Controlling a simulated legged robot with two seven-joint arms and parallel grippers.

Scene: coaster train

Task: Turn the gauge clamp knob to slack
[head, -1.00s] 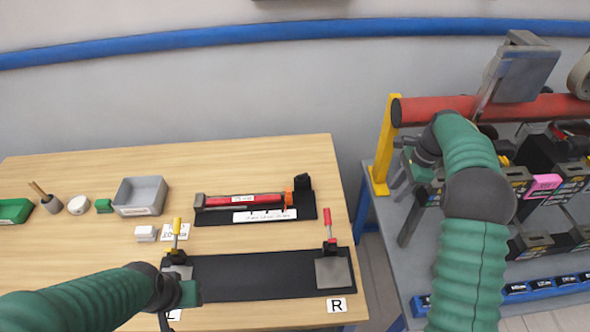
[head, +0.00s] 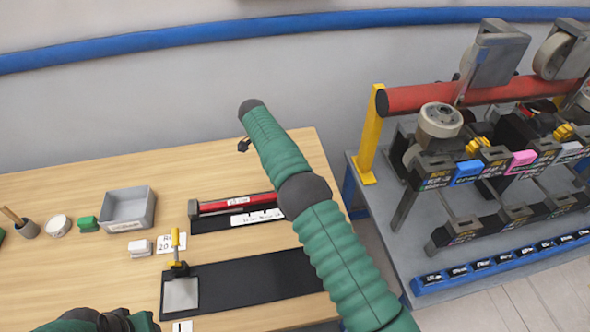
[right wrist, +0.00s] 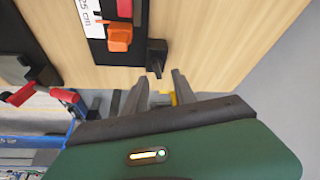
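The gauge (head: 237,203) is a red bar on a black base on the wooden table; my right arm hides its right end in the head view. In the right wrist view an orange block (right wrist: 119,38) sits at the gauge's end, beside a black knob-like part (right wrist: 157,52) with a short stem. My right gripper (right wrist: 154,82) is open, its two fingers apart, with the black part just beyond and between the fingertips; contact is not visible. My left gripper (head: 118,321) is at the bottom edge of the head view, mostly cut off; its fingers cannot be made out.
A yellow-handled clamp (head: 177,250) stands on the black strip (head: 245,283); a red-handled clamp (right wrist: 40,95) shows in the right wrist view. A grey bin (head: 128,208) stands behind. A grey rack table (head: 405,225) with a yellow post is at right, beyond a gap.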

